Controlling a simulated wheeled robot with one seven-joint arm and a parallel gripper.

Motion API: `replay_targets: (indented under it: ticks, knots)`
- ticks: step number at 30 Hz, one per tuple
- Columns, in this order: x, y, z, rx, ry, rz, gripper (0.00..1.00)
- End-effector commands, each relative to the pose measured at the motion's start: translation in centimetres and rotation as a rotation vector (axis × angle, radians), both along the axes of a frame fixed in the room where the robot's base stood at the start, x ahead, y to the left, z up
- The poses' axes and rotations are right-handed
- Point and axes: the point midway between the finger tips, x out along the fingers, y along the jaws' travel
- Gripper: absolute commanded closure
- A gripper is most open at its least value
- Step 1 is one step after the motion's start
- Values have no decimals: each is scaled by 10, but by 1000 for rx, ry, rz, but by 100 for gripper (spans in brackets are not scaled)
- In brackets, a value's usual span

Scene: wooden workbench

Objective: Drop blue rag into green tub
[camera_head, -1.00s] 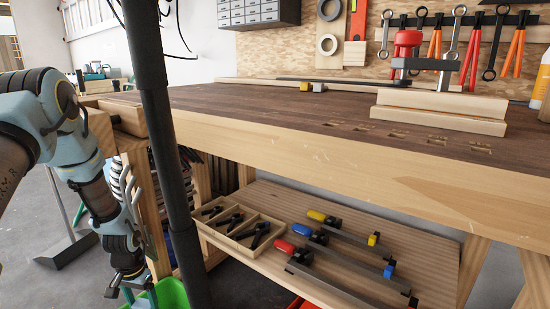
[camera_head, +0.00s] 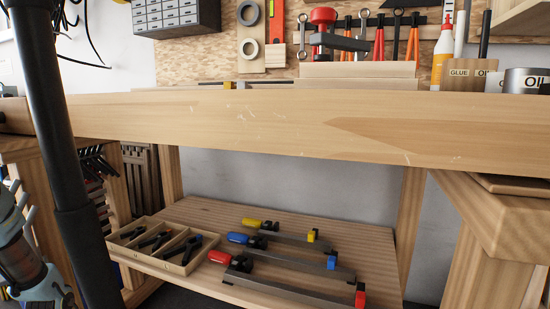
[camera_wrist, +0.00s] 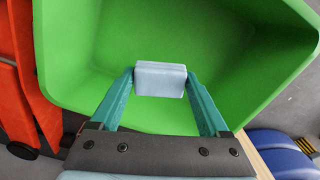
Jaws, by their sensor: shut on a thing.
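The blue rag (camera_wrist: 160,72) shows in the wrist view as a pale blue, folded block between my fingertips. My gripper (camera_wrist: 160,84) is shut on it, with one teal finger on each side. The green tub (camera_wrist: 120,38) fills most of the wrist view. The rag appears over the tub's inside; its height above the floor of the tub is hard to tell. In the head view neither the rag, the tub nor my gripper shows; only part of my arm is at the lower left.
Wrist view: a red container (camera_wrist: 14,85) stands left of the tub; a blue rounded object (camera_wrist: 278,152) lies at lower right. Head view: the workbench (camera_head: 270,118) has a lower shelf (camera_head: 215,212) with clamps (camera_head: 290,262) and a divided wooden tray (camera_head: 118,240).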

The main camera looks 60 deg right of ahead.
Motion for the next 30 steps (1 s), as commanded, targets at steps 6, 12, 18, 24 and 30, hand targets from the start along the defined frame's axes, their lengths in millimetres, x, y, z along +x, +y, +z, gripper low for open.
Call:
replay_targets:
  ticks: [6,12,18,24,30]
  knots:
    - [0,0,-21,0,0,0,66]
    - [0,0,-21,0,0,0,66]
    - [0,0,-21,0,0,0,8]
    - [0,0,-21,0,0,0,0]
    - [0,0,-14,-1,0,0,0]
